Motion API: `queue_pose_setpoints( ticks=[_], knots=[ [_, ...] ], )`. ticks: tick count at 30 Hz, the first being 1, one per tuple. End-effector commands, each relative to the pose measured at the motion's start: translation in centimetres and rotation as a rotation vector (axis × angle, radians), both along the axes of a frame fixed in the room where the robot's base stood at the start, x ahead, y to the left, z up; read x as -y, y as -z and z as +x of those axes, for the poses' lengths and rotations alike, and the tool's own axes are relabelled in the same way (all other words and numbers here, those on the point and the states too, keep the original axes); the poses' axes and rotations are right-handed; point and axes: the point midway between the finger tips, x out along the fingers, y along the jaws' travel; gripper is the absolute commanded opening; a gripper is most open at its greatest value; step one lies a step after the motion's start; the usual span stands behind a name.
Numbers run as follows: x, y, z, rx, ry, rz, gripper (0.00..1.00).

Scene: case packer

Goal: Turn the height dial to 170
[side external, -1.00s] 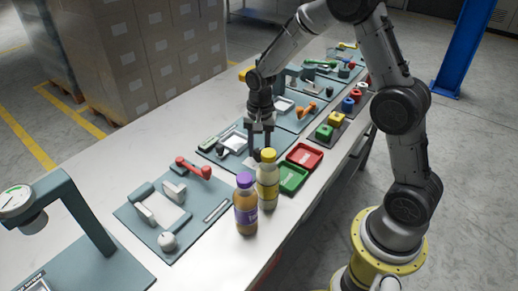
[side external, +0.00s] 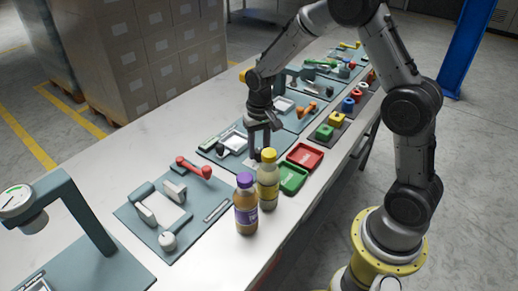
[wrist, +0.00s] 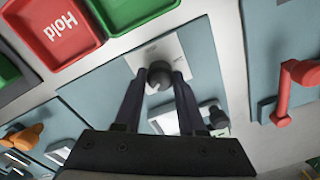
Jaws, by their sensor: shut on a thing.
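The height dial is a dark round knob (wrist: 159,76) on a pale square plate (wrist: 194,50), set on a blue-grey station panel (wrist: 85,92). My gripper (wrist: 160,82) points down at the panel, with one finger on each side of the knob, shut on it. In the side view my gripper (side external: 263,156) is low over the middle station, behind the yellow-capped bottle (side external: 267,181). The dial is mostly hidden there. The scale marks and the number 170 are too small or covered to read.
A red Hold tray (side external: 305,157) and a green tray (side external: 292,179) lie right of the panel. A purple-capped bottle (side external: 246,205) stands in front. A red-handled station (side external: 165,215) is at the near left. Bare white table lies to the left.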

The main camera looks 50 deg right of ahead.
Motion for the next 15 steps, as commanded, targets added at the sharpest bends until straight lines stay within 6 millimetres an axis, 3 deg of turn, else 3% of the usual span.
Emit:
queue_pose_setpoints(
  ticks=[15],
  knots=[
    [-0.10,-0.09,0.03,0.000,-0.491,0.000,0.00]
  ],
)
